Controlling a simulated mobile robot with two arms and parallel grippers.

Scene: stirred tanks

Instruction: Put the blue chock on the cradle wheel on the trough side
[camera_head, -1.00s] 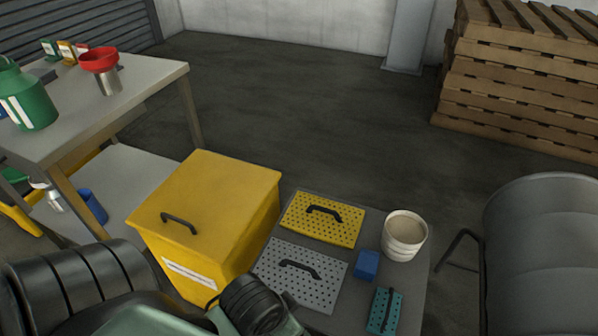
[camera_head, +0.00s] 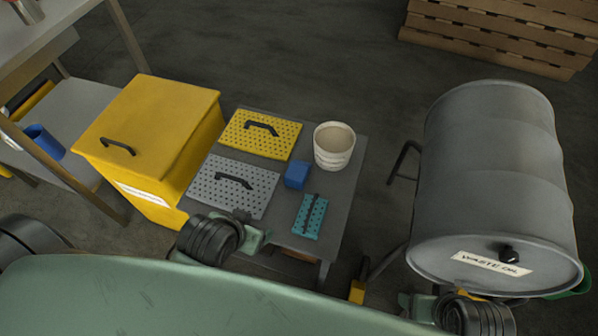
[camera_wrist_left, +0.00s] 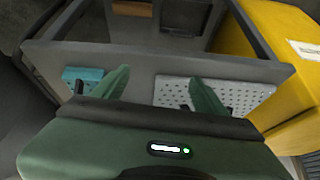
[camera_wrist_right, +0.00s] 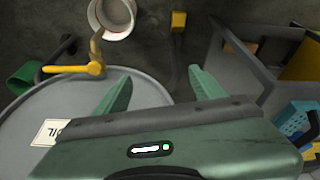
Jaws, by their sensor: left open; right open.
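A small blue block (camera_head: 297,175), which looks like the blue chock, sits on a low grey table (camera_head: 341,197) between a grey perforated plate and a white bucket. My left gripper (camera_head: 256,239) is at the table's near edge, apart from the block; its open, empty fingers show in the left wrist view (camera_wrist_left: 158,82). My right gripper (camera_head: 418,302) is by the near end of a grey drum (camera_head: 490,180) marked waste oil; its open, empty fingers show in the right wrist view (camera_wrist_right: 157,85). The cradle wheels are not clearly visible. I cannot identify the trough.
A yellow perforated plate (camera_head: 260,134), grey plate (camera_head: 233,186), teal perforated piece (camera_head: 310,216) and bucket (camera_head: 334,146) share the table. A yellow bin (camera_head: 155,140) stands left. A yellow block (camera_head: 357,291) is low beside the drum stand. Pallets (camera_head: 500,35) stand behind; open floor lies between.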

